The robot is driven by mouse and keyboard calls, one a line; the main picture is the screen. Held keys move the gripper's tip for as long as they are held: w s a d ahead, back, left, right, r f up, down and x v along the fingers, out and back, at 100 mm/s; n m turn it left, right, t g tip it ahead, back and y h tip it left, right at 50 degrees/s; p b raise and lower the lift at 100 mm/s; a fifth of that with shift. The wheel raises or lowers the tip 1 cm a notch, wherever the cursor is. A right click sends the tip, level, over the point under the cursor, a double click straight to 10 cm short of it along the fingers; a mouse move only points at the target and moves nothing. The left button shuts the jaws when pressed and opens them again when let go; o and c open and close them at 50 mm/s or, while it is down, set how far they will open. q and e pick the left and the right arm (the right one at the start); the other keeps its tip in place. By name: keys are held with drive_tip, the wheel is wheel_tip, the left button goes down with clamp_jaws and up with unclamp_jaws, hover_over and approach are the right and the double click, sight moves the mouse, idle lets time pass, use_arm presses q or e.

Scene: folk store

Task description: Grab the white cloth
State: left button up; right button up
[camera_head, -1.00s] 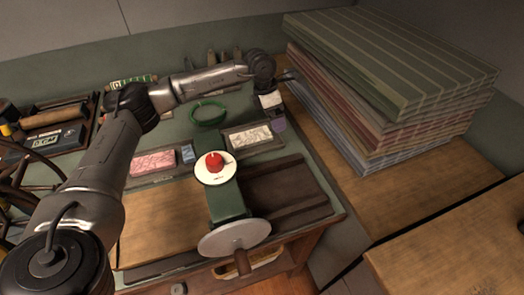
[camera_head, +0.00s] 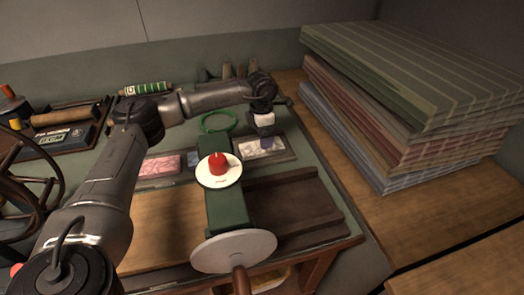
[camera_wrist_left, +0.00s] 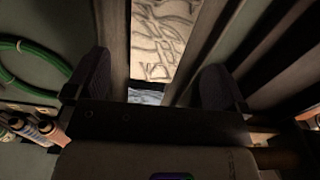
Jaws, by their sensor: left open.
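The white cloth (camera_head: 256,149) is a pale, flat piece with a grey line pattern, lying in a dark tray on the green workbench. My left gripper (camera_head: 266,139) hangs over it, pointing down, and hides part of it. In the left wrist view the white cloth (camera_wrist_left: 162,38) shows ahead between the two dark fingers, and the left gripper (camera_wrist_left: 156,82) is open with nothing in its grasp. A bluish piece (camera_wrist_left: 146,97) lies close to the cloth's lower end there. My right gripper is not in view.
A green press with a red knob (camera_head: 218,163) and a handwheel (camera_head: 234,250) stands just left of the cloth. A pink patterned piece (camera_head: 160,165) lies further left. A green wire coil (camera_head: 217,122) is behind.

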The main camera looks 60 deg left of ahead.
sight(253, 150)
use_arm(q)
wheel_tip(253, 150, down, 4)
drive_tip(key=shift+r+b, duration=0.1)
drive_tip(key=shift+b, duration=1.1)
drive_tip(key=shift+f+b, duration=0.3)
drive_tip(key=shift+f, duration=0.55)
drive_tip(key=c, duration=1)
drive_tip(key=shift+r, duration=0.15)
